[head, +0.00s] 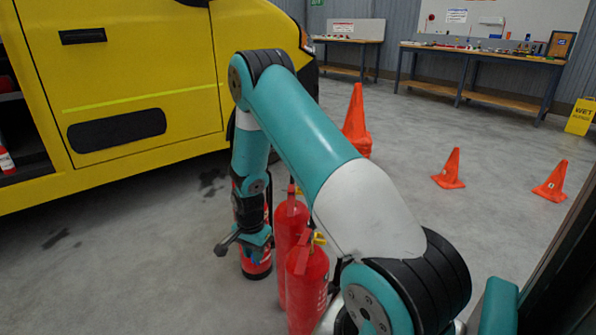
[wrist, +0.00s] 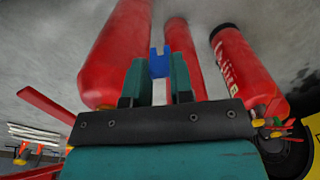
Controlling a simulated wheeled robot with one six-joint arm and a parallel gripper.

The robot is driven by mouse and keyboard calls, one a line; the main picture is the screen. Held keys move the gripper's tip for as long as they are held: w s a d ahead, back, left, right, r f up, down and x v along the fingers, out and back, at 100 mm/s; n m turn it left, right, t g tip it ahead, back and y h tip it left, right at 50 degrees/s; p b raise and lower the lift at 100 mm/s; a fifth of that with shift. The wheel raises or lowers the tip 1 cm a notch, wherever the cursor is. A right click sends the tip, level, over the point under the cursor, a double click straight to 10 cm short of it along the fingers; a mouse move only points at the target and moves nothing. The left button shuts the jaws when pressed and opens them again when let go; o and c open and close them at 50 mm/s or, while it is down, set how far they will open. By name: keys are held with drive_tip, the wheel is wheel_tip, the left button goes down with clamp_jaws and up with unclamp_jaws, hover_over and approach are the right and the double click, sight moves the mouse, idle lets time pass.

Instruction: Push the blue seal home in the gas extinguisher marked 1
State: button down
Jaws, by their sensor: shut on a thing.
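My gripper (wrist: 158,88) has two teal fingers, shut on a small blue seal (wrist: 159,62) that sticks out past the fingertips in the wrist view. In the head view my gripper (head: 255,246) is low, in front of a red extinguisher (head: 258,272) that it partly hides. Two more red extinguishers, a middle one (head: 289,232) and a near one (head: 306,284), stand to the right. The wrist view shows a left extinguisher (wrist: 117,55), a central one (wrist: 180,38) behind the seal, and a right one (wrist: 243,66). I cannot read which is marked 1, nor tell whether the seal touches one.
A yellow vehicle (head: 140,75) stands on the left. Orange cones, one tall (head: 356,125) and two small (head: 449,169) (head: 551,182), stand on the grey floor. Workbenches (head: 480,62) line the back wall. A yellow wet-floor sign (head: 580,117) is far right. Floor left of the gripper is clear.

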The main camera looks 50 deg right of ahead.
drive_tip(key=s+d+r+m+p, duration=0.2)
drive_tip(key=d+r+m+p, duration=0.1)
drive_tip(key=r+m+p, duration=0.1)
drive_tip(key=s+d+r+m+p, duration=0.3)
drive_tip(key=r+m+p, duration=0.1)
drive_tip(key=m+p, duration=0.2)
drive_tip(key=s+d+r+m+p, duration=0.2)
drive_tip(key=d+r+m+p, duration=0.2)
drive_tip(key=r+m+p, duration=0.1)
drive_tip(key=shift+s+r, duration=0.1)
drive_tip(key=shift+s, duration=0.15)
drive_tip(key=shift+f+b, duration=1.7)
drive_tip(key=shift+f, duration=0.75)
drive_tip(key=shift+w, duration=0.1)
